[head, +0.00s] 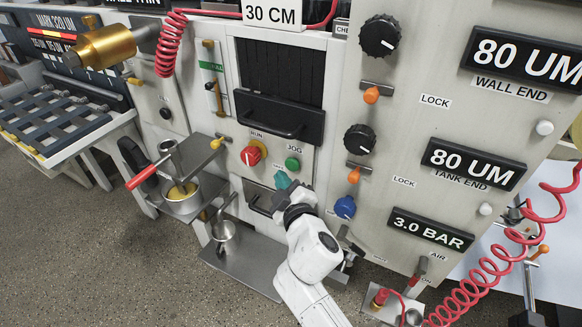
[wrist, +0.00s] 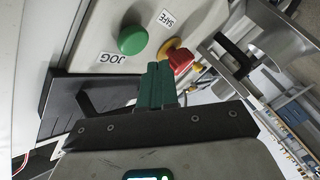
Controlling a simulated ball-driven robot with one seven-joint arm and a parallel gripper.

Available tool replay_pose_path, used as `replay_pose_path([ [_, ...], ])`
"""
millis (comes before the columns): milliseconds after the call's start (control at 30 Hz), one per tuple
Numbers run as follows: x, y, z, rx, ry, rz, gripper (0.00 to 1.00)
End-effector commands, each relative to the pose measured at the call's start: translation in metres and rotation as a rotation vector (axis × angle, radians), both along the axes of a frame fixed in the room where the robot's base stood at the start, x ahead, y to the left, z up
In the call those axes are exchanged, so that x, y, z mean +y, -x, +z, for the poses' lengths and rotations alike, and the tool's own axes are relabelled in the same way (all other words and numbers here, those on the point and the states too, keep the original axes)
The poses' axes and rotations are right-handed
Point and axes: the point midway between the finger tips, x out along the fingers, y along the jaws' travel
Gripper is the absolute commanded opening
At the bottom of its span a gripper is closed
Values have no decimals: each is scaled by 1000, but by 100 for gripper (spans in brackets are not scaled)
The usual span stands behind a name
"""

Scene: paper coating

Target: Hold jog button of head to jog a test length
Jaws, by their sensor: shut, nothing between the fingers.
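The green jog button (head: 292,164) sits on the light panel under the JOG label, right of the red knob (head: 252,155). In the wrist view the button (wrist: 132,40) is round and unobstructed, with the JOG label (wrist: 112,58) beside it. My gripper (head: 283,180) is just below the button in the head view. Its teal fingers are closed together and empty. In the wrist view the fingertips (wrist: 158,68) point toward the panel between the button and the red knob (wrist: 181,58). They look apart from the button; the exact depth gap is unclear.
A dark drawer-like handle (head: 280,117) is above the button. A blue knob (head: 344,207) and orange levers stand to the right. A metal cup on a bracket (head: 181,190) and a red-handled lever (head: 139,177) stick out at the left. A coiled red hose (head: 467,296) hangs at the right.

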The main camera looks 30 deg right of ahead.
Motion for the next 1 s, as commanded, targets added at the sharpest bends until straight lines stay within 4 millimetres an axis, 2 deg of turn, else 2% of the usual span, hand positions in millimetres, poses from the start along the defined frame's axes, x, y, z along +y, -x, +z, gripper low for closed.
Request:
replay_pose_path([
  [400, 27, 21, -2, 1, -1, 1, 0],
  [1000, 29, 22, 0, 1, -1, -1, 0],
])
